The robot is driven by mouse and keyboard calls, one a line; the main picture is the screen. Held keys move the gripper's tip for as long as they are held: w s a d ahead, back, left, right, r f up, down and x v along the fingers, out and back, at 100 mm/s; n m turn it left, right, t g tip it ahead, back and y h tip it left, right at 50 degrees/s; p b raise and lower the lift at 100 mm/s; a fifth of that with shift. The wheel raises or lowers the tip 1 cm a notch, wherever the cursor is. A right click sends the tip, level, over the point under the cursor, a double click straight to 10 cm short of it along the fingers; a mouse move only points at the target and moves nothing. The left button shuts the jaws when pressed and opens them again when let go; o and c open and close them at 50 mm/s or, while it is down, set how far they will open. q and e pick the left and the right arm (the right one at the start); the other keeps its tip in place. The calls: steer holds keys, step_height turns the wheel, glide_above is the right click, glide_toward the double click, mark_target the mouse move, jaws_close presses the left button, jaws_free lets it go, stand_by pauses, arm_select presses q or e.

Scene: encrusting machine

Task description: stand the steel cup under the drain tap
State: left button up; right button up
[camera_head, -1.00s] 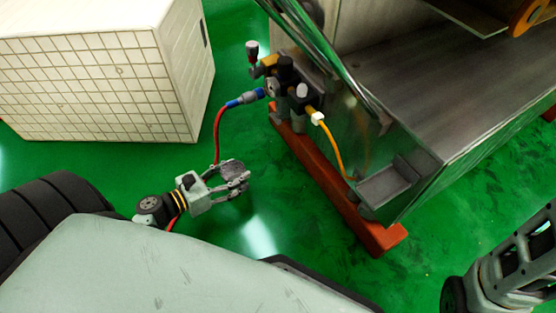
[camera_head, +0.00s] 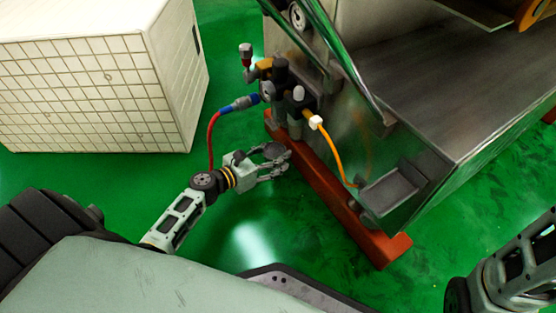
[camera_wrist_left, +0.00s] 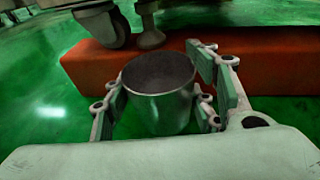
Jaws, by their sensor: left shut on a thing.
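The steel cup (camera_wrist_left: 158,112) is a grey, open-topped cup between the fingers of my left gripper in the left wrist view. It looks roughly upright, with its mouth visible. In the head view my left gripper (camera_head: 276,164) is shut on the cup (camera_head: 272,151), close to the orange beam under the machine. A cluster of valves and fittings (camera_head: 283,85) on the machine's side is above and beyond the cup. I cannot tell which part of it is the drain tap. My right gripper is out of view; only part of my right arm shows at lower right.
The orange beam (camera_head: 345,205) runs along the machine's foot, and lies just behind the cup in the left wrist view (camera_wrist_left: 245,78). A red-blue hose (camera_head: 212,135) hangs beside my left wrist. A white tiled block (camera_head: 95,90) stands left. Green floor (camera_head: 330,245) is clear in front.

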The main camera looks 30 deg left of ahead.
arm_select(q)
steer(key=shift+w+d, duration=0.25)
steer(key=shift+w, duration=0.25)
steer(key=f+b, duration=0.3)
steer(key=shift+w+d, duration=0.1)
steer(key=shift+w, duration=0.1)
steer(key=shift+f+b, duration=0.35)
steer(key=shift+b, duration=0.25)
steer(key=shift+r, duration=0.1)
steer(key=o, duration=1.2)
steer(key=shift+f, duration=0.2)
